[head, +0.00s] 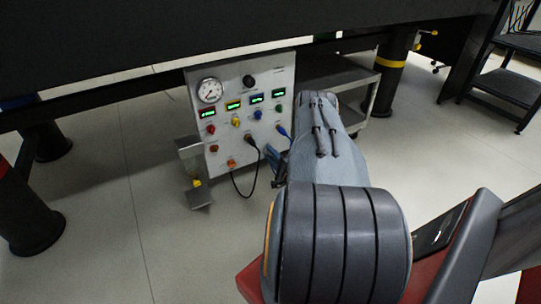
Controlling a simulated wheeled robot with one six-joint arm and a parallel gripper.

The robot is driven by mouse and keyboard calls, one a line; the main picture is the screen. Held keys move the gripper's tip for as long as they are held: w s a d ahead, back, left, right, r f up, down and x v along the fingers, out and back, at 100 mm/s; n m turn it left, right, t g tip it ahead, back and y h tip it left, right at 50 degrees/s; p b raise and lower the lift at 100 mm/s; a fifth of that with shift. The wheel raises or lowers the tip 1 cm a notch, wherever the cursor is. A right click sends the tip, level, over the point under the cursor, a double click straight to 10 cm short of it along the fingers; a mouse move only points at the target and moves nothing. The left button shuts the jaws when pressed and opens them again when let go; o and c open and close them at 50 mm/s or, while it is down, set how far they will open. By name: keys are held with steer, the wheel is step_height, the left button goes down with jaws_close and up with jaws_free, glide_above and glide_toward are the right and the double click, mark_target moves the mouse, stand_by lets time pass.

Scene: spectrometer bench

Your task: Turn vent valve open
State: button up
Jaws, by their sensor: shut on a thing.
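The white control panel (222,125) stands upright under the dark bench, with a round gauge, green displays and coloured knobs on its face. My gripper (273,158) shows only in part, at the panel's lower right, beside my grey arm. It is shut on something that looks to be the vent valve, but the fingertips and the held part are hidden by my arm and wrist. I cannot make out the valve's handle or its angle. A blue connector or lever (283,131) shows just above the gripper, on the panel's right side.
A black cable (240,193) loops down from the panel close to the gripper. A small metal stand (199,199) is at the panel's lower left. A grey cart (345,77) stands behind to the right. The bench (150,35) overhangs the panel. The floor in front is clear.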

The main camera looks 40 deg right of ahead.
steer(key=o, duration=1.1)
steer(key=shift+c, duration=0.2)
steer(key=shift+s, duration=0.1)
steer(key=p+v, duration=0.2)
steer(key=v, duration=0.5)
steer(key=shift+s+p, duration=0.35)
